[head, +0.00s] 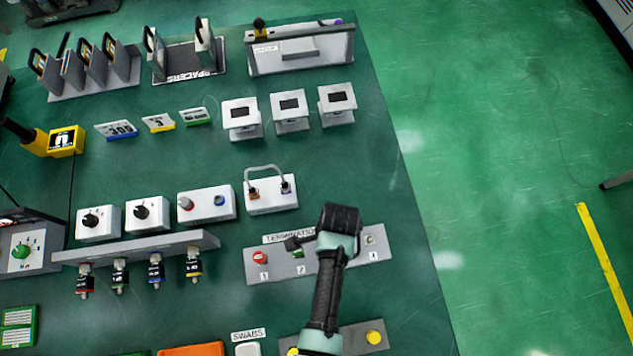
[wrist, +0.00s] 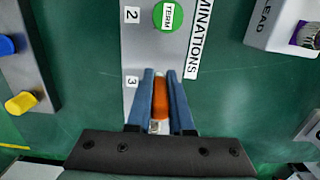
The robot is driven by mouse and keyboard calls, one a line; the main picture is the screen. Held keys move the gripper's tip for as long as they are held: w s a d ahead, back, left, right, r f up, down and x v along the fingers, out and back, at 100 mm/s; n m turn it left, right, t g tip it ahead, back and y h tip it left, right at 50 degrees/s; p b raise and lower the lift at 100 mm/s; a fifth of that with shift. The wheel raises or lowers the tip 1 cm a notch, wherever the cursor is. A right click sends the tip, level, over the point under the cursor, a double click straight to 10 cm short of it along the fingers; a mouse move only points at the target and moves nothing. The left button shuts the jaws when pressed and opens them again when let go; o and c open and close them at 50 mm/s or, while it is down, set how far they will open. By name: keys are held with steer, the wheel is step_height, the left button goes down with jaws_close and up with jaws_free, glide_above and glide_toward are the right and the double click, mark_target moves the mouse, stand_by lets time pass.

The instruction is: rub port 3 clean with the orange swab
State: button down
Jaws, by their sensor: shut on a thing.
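The grey terminations panel (head: 345,253) lies on the green table, with number labels beside its ports. Port 1 (head: 259,257) has a red cap, and port 2 (wrist: 168,15) has a green one marked TERM. The "3" label (wrist: 131,82) shows in the wrist view just left of my fingers; port 3 itself is hidden by my gripper and the swab. My gripper (wrist: 161,88) is shut on the orange swab (wrist: 160,98), which sits between the two blue fingers over the port 3 area. Whether the swab's tip touches the port cannot be told.
A white box with a cable loop (head: 271,197) stands behind the panel. A plate with yellow caps (head: 375,338) lies in front, near an orange tray (head: 190,350) and the SWABS label (head: 248,335). A rack with hanging connectors (head: 140,247) is to the left. Bare table lies right of the panel.

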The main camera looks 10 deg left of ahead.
steer(key=shift+w+d, duration=0.2)
steer(key=shift+d, duration=0.35)
steer(key=shift+r+p, duration=0.2)
steer(key=shift+p, duration=0.2)
steer(key=shift+s+a+p, duration=0.2)
steer(key=shift+s+a, duration=0.05)
steer(key=shift+a, duration=0.45)
steer(key=shift+s+a+p, duration=0.2)
steer(key=shift+a+p, duration=0.05)
steer(key=shift+a, duration=0.4)
steer(key=shift+s+a+p, duration=0.2)
steer(key=shift+s+a, duration=0.05)
steer(key=shift+a, duration=0.45)
step_height(320, 180, up, 6)
steer(key=p, duration=0.6)
steer(key=shift+r, duration=0.1)
